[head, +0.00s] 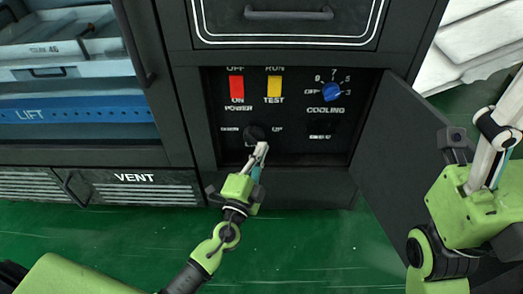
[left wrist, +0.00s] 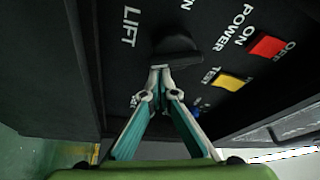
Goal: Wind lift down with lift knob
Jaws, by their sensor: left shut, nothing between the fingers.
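The black lift knob (head: 254,133) is on the dark control panel, below the red power switch, and is partly covered by my left fingers in the head view. In the left wrist view the knob (left wrist: 178,50) stands beside the white LIFT label. My left gripper (head: 259,149) is shut and empty, its fingertips (left wrist: 160,70) right at the knob's edge; whether they touch it I cannot tell. The blue lift (head: 100,108), marked LIFT, is behind the cabinet's window at the left. My right gripper (head: 492,150) is at the right edge, partly cut off.
The panel also has the red power switch (head: 236,88), a yellow run/test switch (head: 274,87) and a blue cooling knob (head: 332,92). An open dark door (head: 395,150) stands to the right of the recess. A drawer handle (head: 289,14) is above. Green floor lies in front.

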